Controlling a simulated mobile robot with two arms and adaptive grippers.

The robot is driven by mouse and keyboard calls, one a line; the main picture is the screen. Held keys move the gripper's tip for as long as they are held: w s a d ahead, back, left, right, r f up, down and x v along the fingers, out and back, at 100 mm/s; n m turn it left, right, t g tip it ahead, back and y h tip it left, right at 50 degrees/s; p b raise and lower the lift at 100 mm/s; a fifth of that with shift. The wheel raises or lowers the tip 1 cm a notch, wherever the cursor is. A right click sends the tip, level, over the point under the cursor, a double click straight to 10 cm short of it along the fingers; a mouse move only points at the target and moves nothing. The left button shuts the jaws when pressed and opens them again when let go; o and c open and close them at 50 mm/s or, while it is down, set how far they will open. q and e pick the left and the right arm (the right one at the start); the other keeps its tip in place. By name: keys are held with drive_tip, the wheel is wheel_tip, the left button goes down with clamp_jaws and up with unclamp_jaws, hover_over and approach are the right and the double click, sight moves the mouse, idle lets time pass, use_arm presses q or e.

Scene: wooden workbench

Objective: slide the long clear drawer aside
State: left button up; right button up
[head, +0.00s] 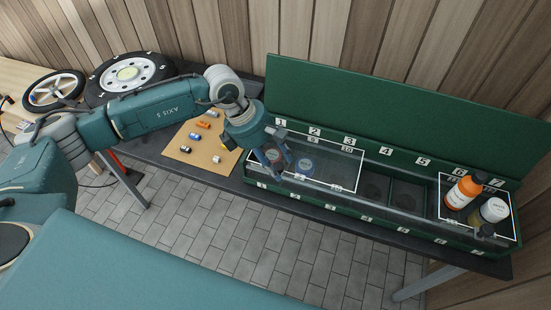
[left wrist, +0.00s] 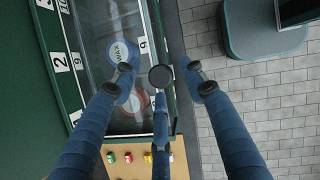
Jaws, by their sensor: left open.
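The long clear drawer (head: 335,178), outlined in white, lies over the left part of the green box (head: 400,228). It also shows in the left wrist view (left wrist: 113,22), with a blue-labelled WAX tin (left wrist: 122,52) and a red-and-white tin (left wrist: 130,102) seen through it. My left gripper (head: 279,164) is open over the drawer's left part, by the box's front edge. In the left wrist view a dark round knob (left wrist: 160,77) sits between its spread fingers; I cannot tell whether they touch it. My right gripper is not in view.
A shorter white-outlined clear part (head: 447,211) at the right holds an orange bottle (head: 462,192) and a white-capped bottle (head: 491,211). The middle compartments look empty. A tan board (head: 186,152) with small coloured items lies left of the box.

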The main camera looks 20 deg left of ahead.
use_arm(q)
drive_tip(key=shift+c, duration=0.5)
clamp_jaws()
drive_tip(key=s+d+b, duration=0.1)
drive_tip(key=d+b, duration=1)
drive_tip(key=d, duration=1.1)
drive_tip(key=shift+d, duration=0.2)
drive_tip(key=shift+c, duration=0.4)
unclamp_jaws()
drive_tip(key=shift+o, duration=0.9)
drive_tip(key=shift+d, duration=0.25)
